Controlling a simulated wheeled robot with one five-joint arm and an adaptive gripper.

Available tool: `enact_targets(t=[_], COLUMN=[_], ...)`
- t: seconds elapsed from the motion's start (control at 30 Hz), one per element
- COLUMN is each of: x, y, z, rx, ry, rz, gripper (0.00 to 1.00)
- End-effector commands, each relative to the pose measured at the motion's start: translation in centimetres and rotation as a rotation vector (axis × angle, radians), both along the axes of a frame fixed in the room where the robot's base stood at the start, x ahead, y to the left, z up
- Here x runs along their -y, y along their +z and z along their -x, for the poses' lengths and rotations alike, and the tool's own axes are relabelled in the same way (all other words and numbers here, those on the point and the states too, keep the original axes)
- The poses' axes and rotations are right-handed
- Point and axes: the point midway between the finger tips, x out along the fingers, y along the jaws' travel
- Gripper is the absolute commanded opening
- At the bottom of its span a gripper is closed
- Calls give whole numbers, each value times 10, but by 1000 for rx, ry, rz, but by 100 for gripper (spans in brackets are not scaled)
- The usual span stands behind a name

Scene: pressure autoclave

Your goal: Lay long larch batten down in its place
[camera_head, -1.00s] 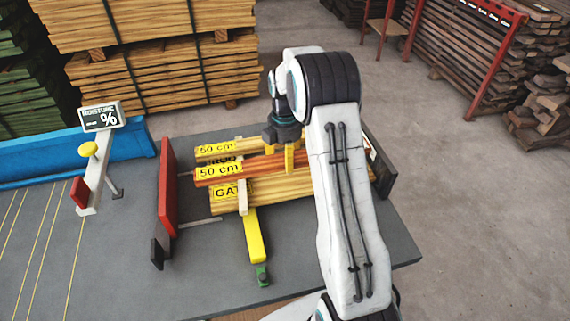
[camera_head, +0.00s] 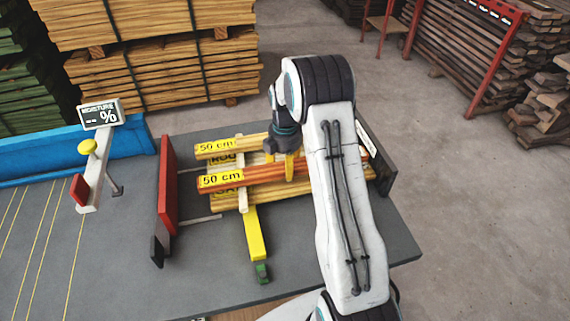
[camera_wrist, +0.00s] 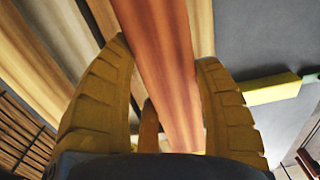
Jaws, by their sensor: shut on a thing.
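My gripper (camera_head: 281,167) is shut on the reddish-orange batten (camera_head: 221,181), which looks like the larch one and bears a yellow "50 cm" label. In the wrist view the yellow fingers flank this batten (camera_wrist: 165,50). The batten lies roughly level over the others, its label end to the left. A pale batten (camera_head: 225,148), also labelled "50 cm", lies behind it. Lower yellowish battens (camera_head: 265,199) show in front, their label mostly covered. My arm hides the right part of the held batten. I cannot tell whether it touches what is beneath.
A red upright board (camera_head: 168,185) stands left of the battens and a dark end plate (camera_head: 375,160) right. A yellow bar (camera_head: 255,235) with a green end lies in front. A moisture display (camera_head: 101,114) stands at left.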

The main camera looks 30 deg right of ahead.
Motion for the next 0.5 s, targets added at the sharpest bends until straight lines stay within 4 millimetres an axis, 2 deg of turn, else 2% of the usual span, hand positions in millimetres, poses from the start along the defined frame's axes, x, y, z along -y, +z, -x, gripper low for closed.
enact_targets(t=[0.23,0.27,0.5], x=[0,0,0], y=[-3,-4,-4], z=[0,0,0], rx=[1,0,0], ry=[0,0,0], rz=[0,0,0], gripper=[25,63,84])
